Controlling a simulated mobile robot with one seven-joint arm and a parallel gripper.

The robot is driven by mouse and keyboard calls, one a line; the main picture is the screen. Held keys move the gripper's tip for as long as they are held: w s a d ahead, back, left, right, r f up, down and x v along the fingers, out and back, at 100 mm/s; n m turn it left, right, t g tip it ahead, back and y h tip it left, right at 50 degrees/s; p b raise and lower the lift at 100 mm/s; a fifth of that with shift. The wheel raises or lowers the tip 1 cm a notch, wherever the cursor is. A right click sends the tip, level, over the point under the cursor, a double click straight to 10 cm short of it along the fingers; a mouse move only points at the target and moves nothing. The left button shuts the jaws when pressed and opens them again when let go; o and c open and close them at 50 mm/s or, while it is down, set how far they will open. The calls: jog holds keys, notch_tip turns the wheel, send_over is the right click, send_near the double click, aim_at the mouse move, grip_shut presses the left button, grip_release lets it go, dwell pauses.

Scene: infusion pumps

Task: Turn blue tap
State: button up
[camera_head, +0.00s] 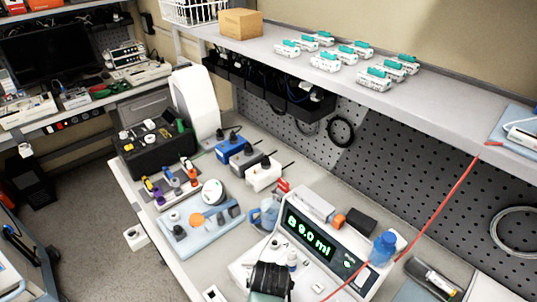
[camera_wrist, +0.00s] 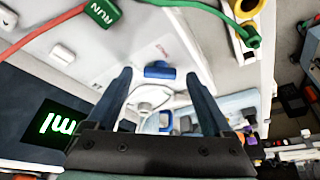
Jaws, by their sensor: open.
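The blue tap (camera_wrist: 159,70) is a short, dark blue piece on a pale surface in the wrist view. It shows between the tips of my gripper (camera_wrist: 160,78), apparently just beyond them, with no clear contact. My gripper is open, with one dark finger on each side of the tap and nothing held. I cannot pick out the tap in the head view. The white pump (camera_head: 315,242) with a lit green display stands at the bottom middle there. The display's "ml" (camera_wrist: 57,124) shows at lower left in the wrist view.
A red tube (camera_head: 455,188) runs down to the pump. Connectors on a light blue tray (camera_head: 203,238) and a black box (camera_head: 154,153) lie to the left. A green RUN clip (camera_wrist: 102,12) shows in the wrist view.

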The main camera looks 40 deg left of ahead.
jog(key=shift+f, duration=0.1)
grip_shut()
dwell(0.4)
jog(key=shift+a+m+t+h+p, duration=0.15)
jog(key=shift+m+t+h+p, duration=0.25)
jog(key=shift+m, duration=0.7)
jog(key=shift+a+m+h, duration=0.1)
jog(key=shift+m+h, duration=0.3)
jog(key=shift+m, duration=0.8)
jog(key=shift+a+m+t+h, duration=0.15)
jog(key=shift+m+h, duration=0.35)
jog(key=shift+m, duration=0.8)
jog(key=shift+m+t+h, duration=0.15)
jog(key=shift+m+h, duration=0.35)
jog(key=shift+m, duration=0.8)
